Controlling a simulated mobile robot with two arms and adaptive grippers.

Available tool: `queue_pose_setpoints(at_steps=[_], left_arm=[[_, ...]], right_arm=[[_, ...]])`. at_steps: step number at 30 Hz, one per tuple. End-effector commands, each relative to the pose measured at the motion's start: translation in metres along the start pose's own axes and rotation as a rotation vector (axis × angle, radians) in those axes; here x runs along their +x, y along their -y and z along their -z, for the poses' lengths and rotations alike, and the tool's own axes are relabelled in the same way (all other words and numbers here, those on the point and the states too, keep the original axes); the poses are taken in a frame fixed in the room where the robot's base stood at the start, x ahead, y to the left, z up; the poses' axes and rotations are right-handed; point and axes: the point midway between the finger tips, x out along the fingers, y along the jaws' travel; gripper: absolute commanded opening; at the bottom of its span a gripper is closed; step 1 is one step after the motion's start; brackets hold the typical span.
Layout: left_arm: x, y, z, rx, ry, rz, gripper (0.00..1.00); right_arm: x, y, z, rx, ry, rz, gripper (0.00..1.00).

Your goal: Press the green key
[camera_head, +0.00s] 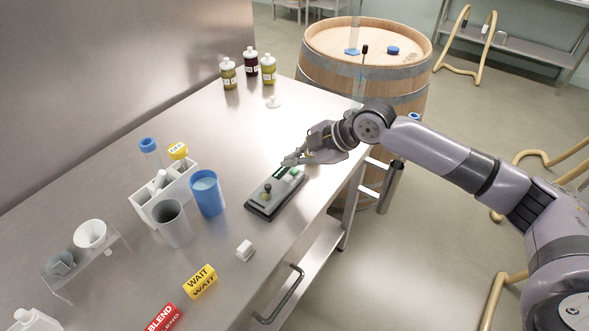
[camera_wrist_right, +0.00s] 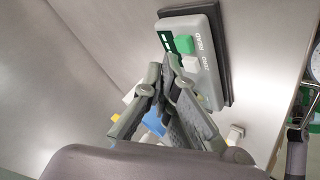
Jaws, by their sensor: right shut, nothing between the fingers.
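The green key (camera_head: 294,171) is a small raised button at the far end of a grey device with a black base (camera_head: 262,207) on the steel table. In the right wrist view the green key (camera_wrist_right: 184,44) shows near a dark display strip and printed letters. My right gripper (camera_head: 289,161) is shut and empty, with its fingertips close to the key at the device's far end. In the wrist view the fingertips (camera_wrist_right: 166,66) sit just below the key; I cannot tell whether they touch the device. My left gripper is not in view.
A blue cup (camera_head: 207,194), a grey cup (camera_head: 172,225) and a white rack (camera_head: 139,205) stand left of the device. A yellow WAIT block (camera_head: 200,281) and small white block (camera_head: 245,251) lie nearer. Bottles (camera_head: 229,75) stand at the back. A wooden barrel (camera_head: 330,72) stands beyond the table edge.

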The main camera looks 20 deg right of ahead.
Motion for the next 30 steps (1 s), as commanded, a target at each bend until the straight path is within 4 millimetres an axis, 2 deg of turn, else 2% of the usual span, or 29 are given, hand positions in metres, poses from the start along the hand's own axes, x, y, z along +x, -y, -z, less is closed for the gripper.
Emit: queue_pose_setpoints(at_steps=[30], left_arm=[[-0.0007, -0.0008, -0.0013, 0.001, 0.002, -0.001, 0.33]], right_arm=[[0.0058, 0.0041, -0.0041, 0.0, 0.0, -0.001, 0.0]])
